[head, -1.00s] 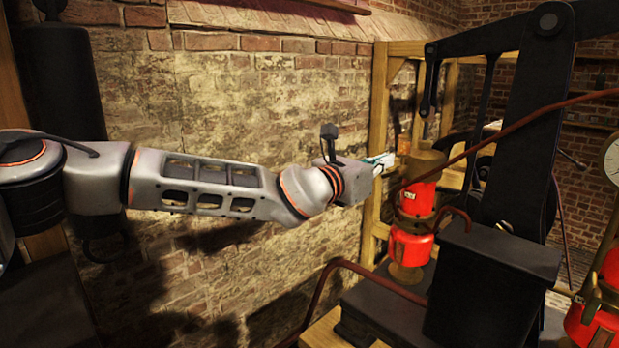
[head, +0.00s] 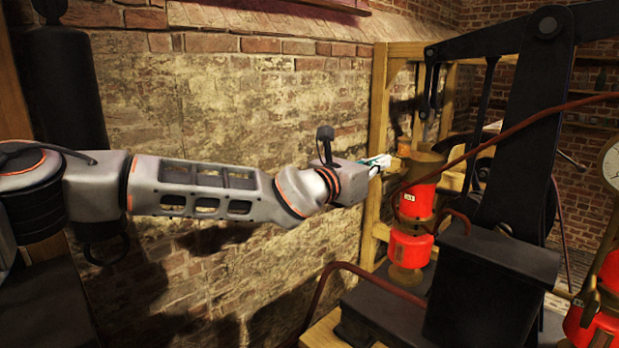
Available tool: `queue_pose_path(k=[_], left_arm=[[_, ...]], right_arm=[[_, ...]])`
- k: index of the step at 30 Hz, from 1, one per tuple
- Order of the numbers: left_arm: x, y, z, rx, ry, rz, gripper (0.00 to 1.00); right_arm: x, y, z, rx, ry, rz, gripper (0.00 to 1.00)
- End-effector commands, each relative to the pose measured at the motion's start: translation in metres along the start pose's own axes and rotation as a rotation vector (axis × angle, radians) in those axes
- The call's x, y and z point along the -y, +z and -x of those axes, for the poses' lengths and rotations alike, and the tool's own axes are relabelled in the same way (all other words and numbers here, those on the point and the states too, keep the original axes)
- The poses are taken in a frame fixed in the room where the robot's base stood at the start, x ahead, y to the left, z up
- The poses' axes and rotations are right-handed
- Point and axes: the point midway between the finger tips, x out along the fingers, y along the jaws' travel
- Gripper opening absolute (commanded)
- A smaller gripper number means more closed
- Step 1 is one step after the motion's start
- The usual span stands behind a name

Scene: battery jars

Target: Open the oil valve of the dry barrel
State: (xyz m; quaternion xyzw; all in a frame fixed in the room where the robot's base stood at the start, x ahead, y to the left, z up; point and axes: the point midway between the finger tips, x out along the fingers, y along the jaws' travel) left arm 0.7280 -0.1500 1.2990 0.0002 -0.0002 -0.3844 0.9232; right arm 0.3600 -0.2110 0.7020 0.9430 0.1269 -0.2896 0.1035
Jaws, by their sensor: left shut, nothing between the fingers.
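A red barrel with brass fittings (head: 412,205) stands right of the middle, beside the wooden frame. A small brass part (head: 395,164) juts from its top left side; I cannot tell whether it is the oil valve. My left gripper (head: 383,160) is shut and empty beside this part; I cannot tell whether it touches it. A second red barrel (head: 600,325) is cut off at the lower right edge. I cannot tell from the picture which barrel is dry. My right gripper is not in view.
A black beam machine (head: 515,150) with a dark box (head: 490,280) stands right of the barrel. A dark red pipe (head: 340,268) curves in front. A wooden frame (head: 379,120) and brick wall (head: 240,110) are behind. A gauge (head: 611,165) is at the right edge.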

Motion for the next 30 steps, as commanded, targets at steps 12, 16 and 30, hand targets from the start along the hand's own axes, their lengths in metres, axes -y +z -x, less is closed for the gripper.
queue_pose_path(k=[12,16,30], left_arm=[[-0.003,0.004,0.024,-0.001,0.0,0.001,0.0],[-0.003,0.004,0.038,0.0,0.0,0.001,0.0],[-0.002,0.004,0.06,0.0,0.0,0.0,0.0]], right_arm=[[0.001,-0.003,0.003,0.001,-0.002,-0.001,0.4],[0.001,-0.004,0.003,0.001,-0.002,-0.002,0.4],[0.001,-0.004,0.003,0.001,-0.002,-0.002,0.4]])
